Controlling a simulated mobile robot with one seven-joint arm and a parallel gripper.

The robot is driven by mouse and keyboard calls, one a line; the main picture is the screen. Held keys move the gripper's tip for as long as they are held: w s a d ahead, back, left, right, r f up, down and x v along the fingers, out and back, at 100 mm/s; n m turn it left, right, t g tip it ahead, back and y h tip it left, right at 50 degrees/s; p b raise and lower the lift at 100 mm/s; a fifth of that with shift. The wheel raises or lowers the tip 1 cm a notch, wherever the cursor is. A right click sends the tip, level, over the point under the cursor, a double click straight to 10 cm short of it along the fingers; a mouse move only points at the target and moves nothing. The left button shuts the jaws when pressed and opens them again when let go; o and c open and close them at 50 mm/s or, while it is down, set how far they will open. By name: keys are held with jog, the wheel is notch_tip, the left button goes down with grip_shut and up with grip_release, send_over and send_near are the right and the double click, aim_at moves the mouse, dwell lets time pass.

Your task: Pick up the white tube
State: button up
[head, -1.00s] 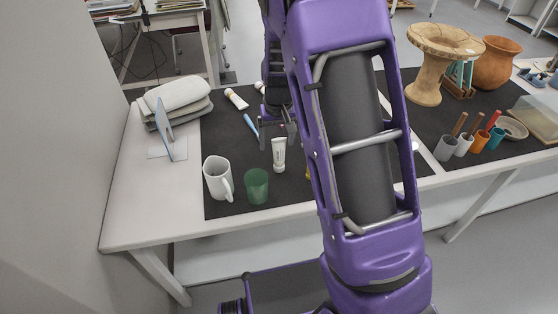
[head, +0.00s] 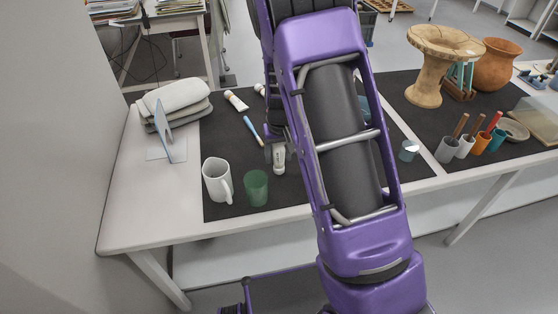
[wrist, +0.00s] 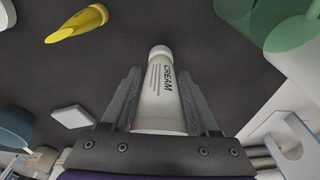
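The white tube (head: 279,160) with dark "CREAM" lettering is on the dark mat, behind the green cup, its cap end toward the table's front edge. It also shows in the wrist view (wrist: 161,95). My gripper (wrist: 160,76) has one finger on each side of the tube, with narrow gaps visible. It is open around the tube. In the head view my gripper (head: 276,143) is over the tube's rear part and hides it. I cannot tell whether the fingers touch the tube.
A white mug (head: 216,180) and a green cup (head: 256,188) stand close by in front. A blue pen-like item (head: 252,130) and another tube (head: 235,100) lie behind. A yellow object (wrist: 77,24) lies to the left in the wrist view. Several holders with tools stand right.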

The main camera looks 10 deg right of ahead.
grip_shut()
notch_tip(320, 180, up, 10)
jog(key=shift+r+p, duration=0.1)
jog(key=shift+p, duration=0.7)
